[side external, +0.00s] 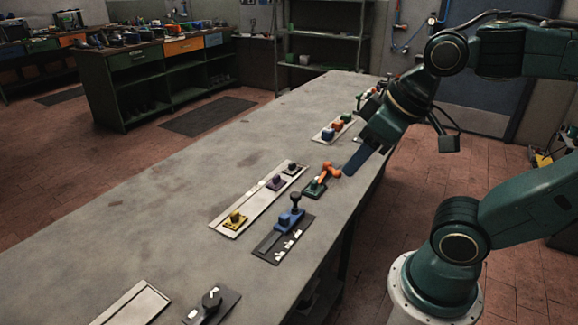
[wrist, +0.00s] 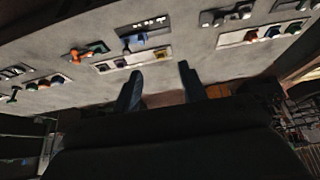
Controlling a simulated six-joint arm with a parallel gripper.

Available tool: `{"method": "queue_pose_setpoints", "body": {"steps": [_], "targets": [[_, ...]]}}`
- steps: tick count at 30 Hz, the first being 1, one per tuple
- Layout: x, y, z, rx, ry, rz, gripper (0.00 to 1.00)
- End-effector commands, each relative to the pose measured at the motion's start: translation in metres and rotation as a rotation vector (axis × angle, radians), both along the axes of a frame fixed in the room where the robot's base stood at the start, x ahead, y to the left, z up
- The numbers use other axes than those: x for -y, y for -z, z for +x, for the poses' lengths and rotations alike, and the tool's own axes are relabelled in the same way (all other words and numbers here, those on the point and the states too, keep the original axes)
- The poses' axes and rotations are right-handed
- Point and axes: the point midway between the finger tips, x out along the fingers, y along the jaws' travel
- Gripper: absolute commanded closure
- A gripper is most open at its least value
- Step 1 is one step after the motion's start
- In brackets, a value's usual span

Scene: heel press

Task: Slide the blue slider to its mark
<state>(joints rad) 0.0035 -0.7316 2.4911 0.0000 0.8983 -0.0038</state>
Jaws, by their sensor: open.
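The blue slider (side external: 289,218) sits on a dark plate (side external: 266,250) near the table's right edge, with a black knob standing up from it. White marks (side external: 287,243) lie on the plate in front of the slider; which one is its mark, I cannot tell. In the wrist view the blue slider (wrist: 139,39) is small, near the top, beyond my fingers. My gripper (wrist: 158,70) is open and empty, with its two fingers apart. In the side view my gripper (side external: 356,163) is above the table's right edge, behind and right of the slider, clear of it.
A light rail (side external: 258,200) with yellow, purple and dark blocks lies left of the slider. A green base with an orange lever (side external: 326,172) stands between slider and gripper. Another strip with coloured pieces (side external: 335,128) lies farther back. A black knob plate (side external: 211,305) is at the front.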

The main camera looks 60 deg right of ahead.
Motion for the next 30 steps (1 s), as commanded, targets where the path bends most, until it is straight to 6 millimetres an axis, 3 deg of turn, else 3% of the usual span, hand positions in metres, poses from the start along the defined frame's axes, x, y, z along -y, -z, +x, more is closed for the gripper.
{"method": "queue_pose_setpoints", "body": {"steps": [8,17,30], "targets": [[0.006,0.002,0.028,-0.064,0.005,-0.010,0.58],[0.019,0.014,0.077,-0.166,0.008,-0.021,0.58],[0.046,0.061,0.146,-0.317,0.007,-0.021,0.58]]}}
